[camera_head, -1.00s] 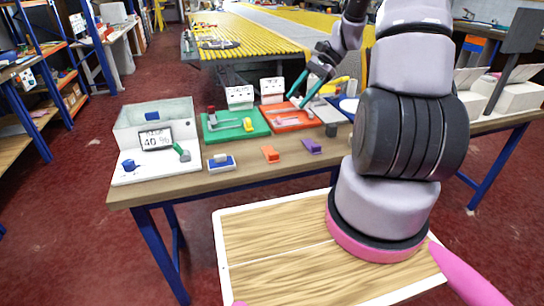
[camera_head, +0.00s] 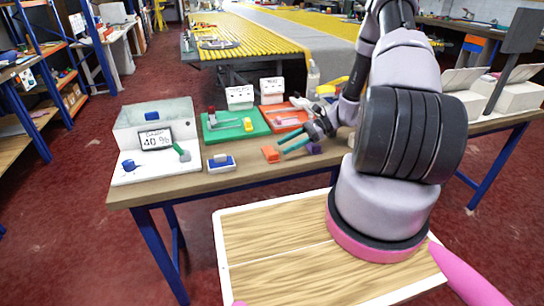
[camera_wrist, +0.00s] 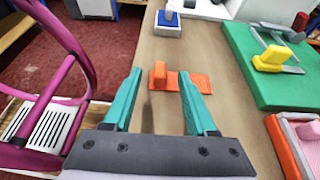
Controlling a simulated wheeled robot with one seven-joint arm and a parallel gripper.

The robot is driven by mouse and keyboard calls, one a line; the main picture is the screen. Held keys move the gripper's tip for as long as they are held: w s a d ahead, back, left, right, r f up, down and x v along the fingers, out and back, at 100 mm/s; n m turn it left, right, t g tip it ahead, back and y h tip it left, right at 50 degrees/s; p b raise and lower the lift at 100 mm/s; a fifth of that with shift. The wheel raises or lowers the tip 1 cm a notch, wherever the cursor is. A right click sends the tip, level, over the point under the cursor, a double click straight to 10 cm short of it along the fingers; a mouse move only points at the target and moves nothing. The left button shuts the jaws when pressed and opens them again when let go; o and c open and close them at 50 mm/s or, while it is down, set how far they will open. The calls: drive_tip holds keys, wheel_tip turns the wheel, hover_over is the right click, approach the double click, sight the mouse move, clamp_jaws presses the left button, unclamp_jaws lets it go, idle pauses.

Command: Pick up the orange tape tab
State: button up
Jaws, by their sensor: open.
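The orange tape tab (camera_head: 270,154) lies on the workbench near its front edge. In the wrist view the orange tape tab (camera_wrist: 190,82) is a flat orange strip with a small upright block at its left end. My gripper (camera_head: 285,146) is low over the bench, just right of the tab in the head view. In the wrist view my gripper (camera_wrist: 157,82) is open and empty, its two teal fingers pointing towards the tab. The tab shows partly between the fingertips and partly behind the right one. I cannot tell the height gap.
A purple tab (camera_head: 313,148) lies close by, partly hidden by my gripper. A blue-and-white block (camera_head: 221,162) lies to the left. A green tray (camera_head: 215,131) and an orange-red tray (camera_head: 287,112) sit behind. A white display stand (camera_head: 180,165) stands at the bench's left end.

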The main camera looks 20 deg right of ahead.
sight(274, 153)
drive_tip(key=shift+f+x, duration=0.1)
drive_tip(key=shift+x, duration=1.25)
drive_tip(key=shift+f+x, duration=0.15)
drive_tip(key=shift+x, duration=1.25)
drive_tip(key=shift+d, duration=0.1)
clamp_jaws()
